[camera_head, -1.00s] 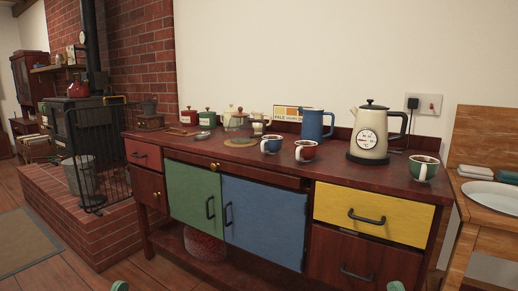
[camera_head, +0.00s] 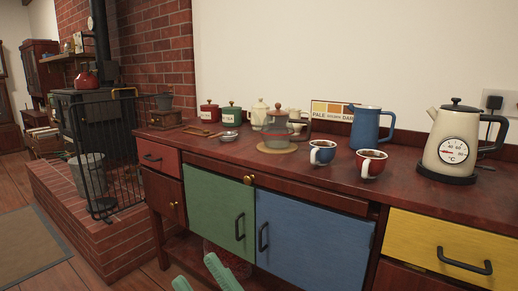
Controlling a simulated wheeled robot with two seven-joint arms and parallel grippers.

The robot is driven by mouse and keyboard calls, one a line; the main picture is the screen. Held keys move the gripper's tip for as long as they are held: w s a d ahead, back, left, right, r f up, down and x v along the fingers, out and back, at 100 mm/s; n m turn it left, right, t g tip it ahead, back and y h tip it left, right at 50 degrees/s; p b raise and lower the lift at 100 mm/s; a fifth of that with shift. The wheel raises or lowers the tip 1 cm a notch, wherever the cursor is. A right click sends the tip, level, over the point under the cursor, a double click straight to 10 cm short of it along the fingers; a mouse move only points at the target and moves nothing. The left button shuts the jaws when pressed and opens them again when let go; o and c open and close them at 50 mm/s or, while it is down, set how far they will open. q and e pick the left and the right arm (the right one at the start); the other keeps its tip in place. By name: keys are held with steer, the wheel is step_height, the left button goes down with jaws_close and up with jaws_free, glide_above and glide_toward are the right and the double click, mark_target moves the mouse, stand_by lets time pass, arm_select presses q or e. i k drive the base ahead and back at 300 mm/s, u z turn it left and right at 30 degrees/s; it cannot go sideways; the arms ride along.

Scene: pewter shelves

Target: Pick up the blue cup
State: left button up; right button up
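The blue cup (camera_head: 322,153) stands upright on the dark red wooden counter, with dark contents and a white rim. A red cup (camera_head: 371,164) stands close to its right. My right gripper (camera_head: 196,267) shows at the bottom edge as two green fingers with a gap between them. It appears open and empty, low in front of the green cabinet door and well below and left of the blue cup. The rest of this gripper is cut off by the frame. I do not see my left gripper.
A blue jug (camera_head: 370,124) is behind, and a cream kettle (camera_head: 452,140) is to the right. The counter's front edge (camera_head: 300,185) lies between my gripper and the cup.

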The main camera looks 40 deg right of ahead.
mark_target(322, 156)
steer(key=z, duration=0.15)
steer(key=i, duration=0.85)
steer(key=z, duration=0.85)
steer(key=i, duration=0.35)
steer(key=z, duration=0.4)
